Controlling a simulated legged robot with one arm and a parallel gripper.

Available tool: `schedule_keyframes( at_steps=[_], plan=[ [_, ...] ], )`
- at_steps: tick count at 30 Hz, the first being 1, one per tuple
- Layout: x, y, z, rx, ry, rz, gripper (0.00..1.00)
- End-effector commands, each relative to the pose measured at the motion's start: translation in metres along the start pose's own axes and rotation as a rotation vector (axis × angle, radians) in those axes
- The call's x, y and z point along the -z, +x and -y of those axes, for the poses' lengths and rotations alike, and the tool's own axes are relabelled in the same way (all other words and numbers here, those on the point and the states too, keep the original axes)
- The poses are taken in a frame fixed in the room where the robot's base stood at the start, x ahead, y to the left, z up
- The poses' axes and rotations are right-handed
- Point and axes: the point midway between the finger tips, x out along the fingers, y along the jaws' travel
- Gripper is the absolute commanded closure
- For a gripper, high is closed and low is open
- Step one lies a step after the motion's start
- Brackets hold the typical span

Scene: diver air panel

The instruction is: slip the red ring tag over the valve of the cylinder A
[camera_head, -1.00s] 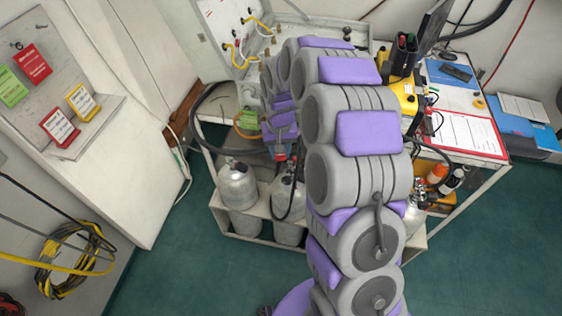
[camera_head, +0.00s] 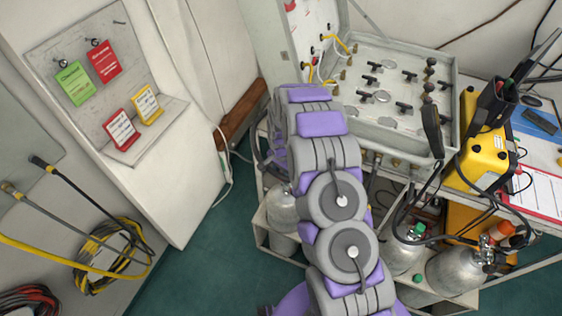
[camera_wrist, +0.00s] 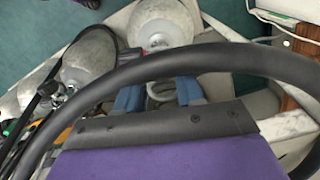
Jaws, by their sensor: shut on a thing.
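My gripper is hidden behind my arm in the head view. In the wrist view its blue fingers (camera_wrist: 160,96) are shut, apparently on the end of a black hose (camera_wrist: 205,55) that loops close across the picture; the grip is partly hidden. One red tag (camera_head: 104,62) hangs on a wall-board hook, and another red tag (camera_head: 121,130) stands on the ledge below. Grey cylinders stand in the rack: one at left (camera_head: 283,212) partly behind my arm, one in the middle (camera_head: 402,256), one at right (camera_head: 456,270). I cannot read which is A.
A green tag (camera_head: 74,83) and a yellow tag (camera_head: 147,104) share the board. The valve panel (camera_head: 385,90) stands behind my arm, with a yellow case (camera_head: 486,150) to its right. Coiled hoses (camera_head: 105,258) hang at lower left. Green floor is clear between wall and rack.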

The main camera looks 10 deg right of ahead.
Motion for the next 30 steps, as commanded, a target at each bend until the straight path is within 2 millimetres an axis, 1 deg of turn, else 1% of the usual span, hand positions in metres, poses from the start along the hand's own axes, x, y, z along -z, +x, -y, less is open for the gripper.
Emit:
schedule_keyframes(
  at_steps=[1,4,14,22,30],
  plan=[
    [0.001,0.008,-0.002,-0.003,0.025,0.002,0.92],
    [0.001,0.018,-0.002,-0.002,0.064,0.002,0.92],
    [-0.001,0.029,0.001,-0.002,0.083,-0.001,0.92],
    [-0.001,0.046,0.001,-0.002,0.081,-0.001,0.92],
    [0.001,0.043,-0.002,-0.001,0.081,-0.001,0.92]
  ],
)
